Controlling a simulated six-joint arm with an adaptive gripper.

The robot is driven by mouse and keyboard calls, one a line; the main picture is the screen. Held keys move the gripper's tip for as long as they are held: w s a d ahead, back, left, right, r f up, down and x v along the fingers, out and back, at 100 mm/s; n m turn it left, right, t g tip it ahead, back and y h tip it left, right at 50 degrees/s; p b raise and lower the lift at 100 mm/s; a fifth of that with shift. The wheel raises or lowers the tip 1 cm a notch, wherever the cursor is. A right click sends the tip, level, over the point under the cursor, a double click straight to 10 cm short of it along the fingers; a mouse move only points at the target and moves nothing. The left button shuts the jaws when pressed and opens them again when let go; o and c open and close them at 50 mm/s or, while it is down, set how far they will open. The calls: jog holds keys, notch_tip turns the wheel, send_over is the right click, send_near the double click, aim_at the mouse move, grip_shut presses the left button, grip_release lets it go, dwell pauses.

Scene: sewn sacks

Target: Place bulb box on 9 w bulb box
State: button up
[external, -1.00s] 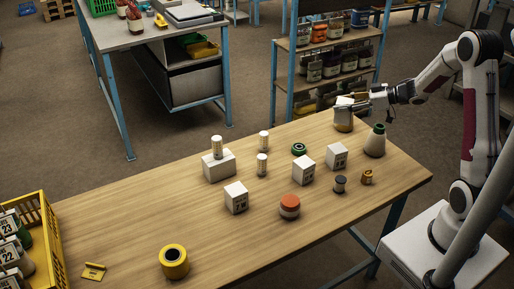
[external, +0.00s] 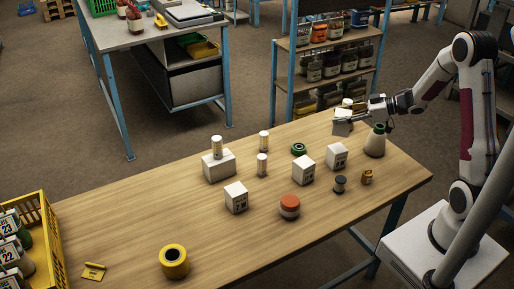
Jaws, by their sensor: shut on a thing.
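My gripper (external: 357,110) is at the far right end of the table, shut on a small white bulb box (external: 342,124). The held box appears to be above the tabletop; the exact gap cannot be told. Three similar white boxes with dark print stand on the table: one at the front left (external: 236,198), one in the middle (external: 303,171) and one at the right (external: 337,156). The right one is nearest to my gripper. Their print is too small to read surely, so I cannot tell which is the 9 W box.
A green ring (external: 299,149), dark spool (external: 340,184), brass part (external: 367,177) and orange-topped jar (external: 290,206) surround the boxes.

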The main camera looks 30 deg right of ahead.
aim_at(339, 131)
jog(key=shift+f, duration=1.75)
jog(key=shift+f, duration=1.9)
jog(key=shift+f, duration=0.1)
jog(key=o, duration=1.2)
jog(key=shift+o, duration=0.2)
jog(key=v, duration=1.2)
